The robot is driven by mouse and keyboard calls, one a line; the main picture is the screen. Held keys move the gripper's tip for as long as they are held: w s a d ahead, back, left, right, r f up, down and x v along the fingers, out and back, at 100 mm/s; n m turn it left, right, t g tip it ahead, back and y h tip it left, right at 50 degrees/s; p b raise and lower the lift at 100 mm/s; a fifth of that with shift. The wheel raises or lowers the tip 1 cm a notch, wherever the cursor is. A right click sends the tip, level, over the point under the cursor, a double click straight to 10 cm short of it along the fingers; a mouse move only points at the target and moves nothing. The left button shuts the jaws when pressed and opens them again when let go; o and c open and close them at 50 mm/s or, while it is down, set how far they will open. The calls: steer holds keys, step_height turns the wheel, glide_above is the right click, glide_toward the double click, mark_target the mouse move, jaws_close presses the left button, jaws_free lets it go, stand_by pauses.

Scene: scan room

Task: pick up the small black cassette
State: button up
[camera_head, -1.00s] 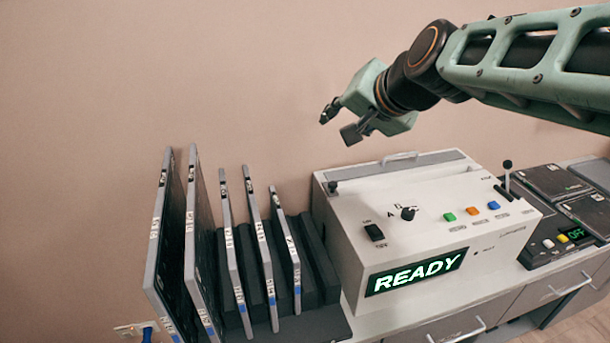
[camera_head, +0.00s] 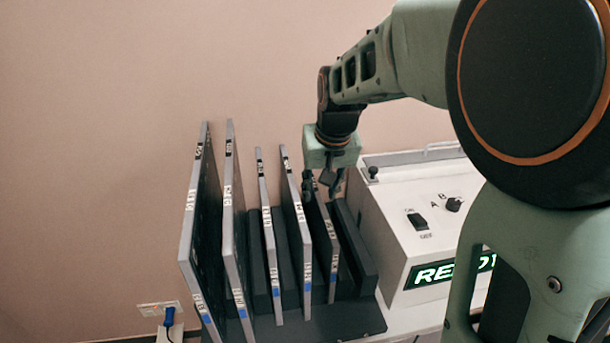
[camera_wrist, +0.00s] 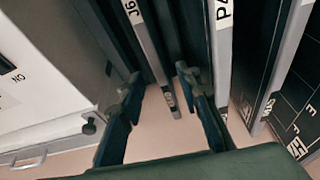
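Several thin black cassettes with grey labelled edges stand upright in a dark rack (camera_head: 345,322). The smallest, the small black cassette (camera_head: 325,245), is the rightmost, beside the white machine. In the wrist view its grey edge (camera_wrist: 150,52), with a partly visible "J6" label, lies between my fingers. My gripper (camera_head: 320,190) is over the back top of this cassette. In the wrist view my gripper (camera_wrist: 158,76) is open, one finger on each side of the edge, with gaps showing. I cannot tell whether either finger touches it.
A neighbouring cassette marked "P4" (camera_wrist: 222,50) stands close to one finger. Two larger cassettes (camera_head: 235,220) are at the rack's left. The white machine (camera_head: 410,185) with a green lit display stands close on the right. The wall (camera_head: 100,120) is behind; a socket (camera_head: 160,308) holds a blue plug.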

mark_target(320, 204)
steer(key=shift+s+f+n+g, duration=0.15)
steer(key=shift+s+f, duration=0.15)
steer(key=shift+f, duration=0.25)
steer(key=shift+s+f+n+g, duration=0.15)
steer(key=shift+s+f, duration=0.1)
steer(key=shift+f, duration=0.25)
steer(key=x, duration=0.3)
steer(key=shift+w+d+f, duration=0.1)
steer(key=shift+w+f, duration=0.05)
steer(key=shift+f, duration=0.25)
steer(key=x, duration=0.4)
steer(key=b+x, duration=0.1)
steer(key=x, duration=0.1)
steer(key=shift+w+d, duration=0.1)
steer(key=shift+d, duration=0.1)
steer(key=shift+r, duration=0.1)
jaws_close()
